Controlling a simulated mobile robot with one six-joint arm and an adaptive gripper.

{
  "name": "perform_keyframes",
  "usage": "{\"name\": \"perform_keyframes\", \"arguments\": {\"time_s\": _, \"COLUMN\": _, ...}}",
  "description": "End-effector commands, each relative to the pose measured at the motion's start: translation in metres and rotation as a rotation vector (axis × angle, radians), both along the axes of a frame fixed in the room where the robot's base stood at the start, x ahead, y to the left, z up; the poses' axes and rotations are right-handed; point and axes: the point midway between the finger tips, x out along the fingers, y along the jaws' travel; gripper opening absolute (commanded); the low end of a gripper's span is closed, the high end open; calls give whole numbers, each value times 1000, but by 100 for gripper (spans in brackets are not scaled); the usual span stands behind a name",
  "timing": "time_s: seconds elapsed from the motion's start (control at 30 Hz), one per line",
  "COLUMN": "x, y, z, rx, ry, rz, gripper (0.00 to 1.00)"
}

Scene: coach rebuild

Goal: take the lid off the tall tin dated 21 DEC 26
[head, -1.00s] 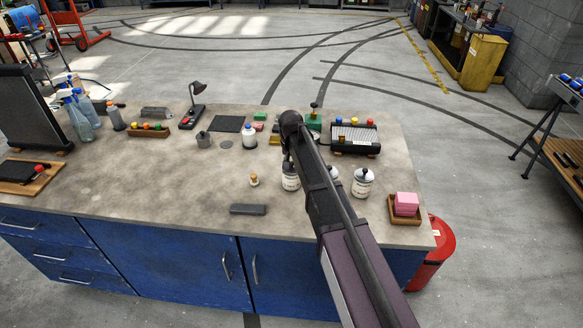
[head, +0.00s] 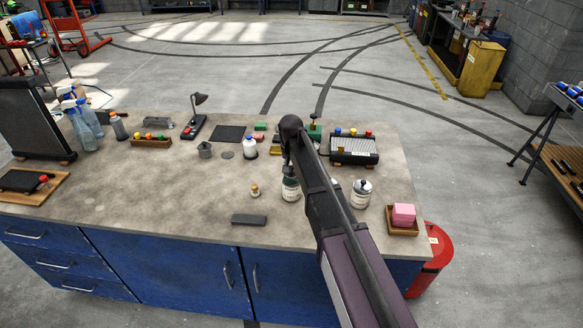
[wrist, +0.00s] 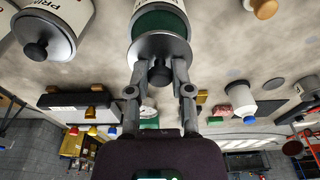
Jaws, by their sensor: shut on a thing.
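My gripper (wrist: 161,68) is shut on the black knob of a round grey lid (wrist: 150,46) in the wrist view. A dark green surface shows between this lid and the pale rim of the tin (wrist: 160,5) behind it, so the lid looks raised off the tin. In the head view this white tin (head: 291,192) stands upright on the bench, with dark green at its top; the gripper end and lid are mostly hidden by my arm. Its date is not readable. Another white tin with a knobbed lid (head: 361,194) stands to the right, also in the wrist view (wrist: 45,35).
A pink block in a wooden tray (head: 402,218) is at the bench's right end. A white bottle (head: 250,147), a small wooden-topped item (head: 255,190) and a dark grey bar (head: 249,219) lie left of the tin. Bare benchtop (head: 150,195) spreads farther left.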

Motion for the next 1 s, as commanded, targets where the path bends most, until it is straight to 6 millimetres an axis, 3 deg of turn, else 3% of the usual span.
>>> {"name": "perform_keyframes", "arguments": {"time_s": 0.1, "x": -31, "y": -9, "z": 3, "rx": 0, "ry": 0, "rz": 0, "gripper": 0}}
{"name": "perform_keyframes", "arguments": {"time_s": 0.5, "x": -115, "y": -35, "z": 11, "rx": 0, "ry": 0, "rz": 0, "gripper": 0}}
{"name": "perform_keyframes", "arguments": {"time_s": 0.73, "x": -143, "y": -44, "z": 13, "rx": 0, "ry": 0, "rz": 0, "gripper": 0}}
{"name": "perform_keyframes", "arguments": {"time_s": 1.0, "x": -153, "y": -47, "z": 14, "rx": 0, "ry": 0, "rz": -1, "gripper": 0}}
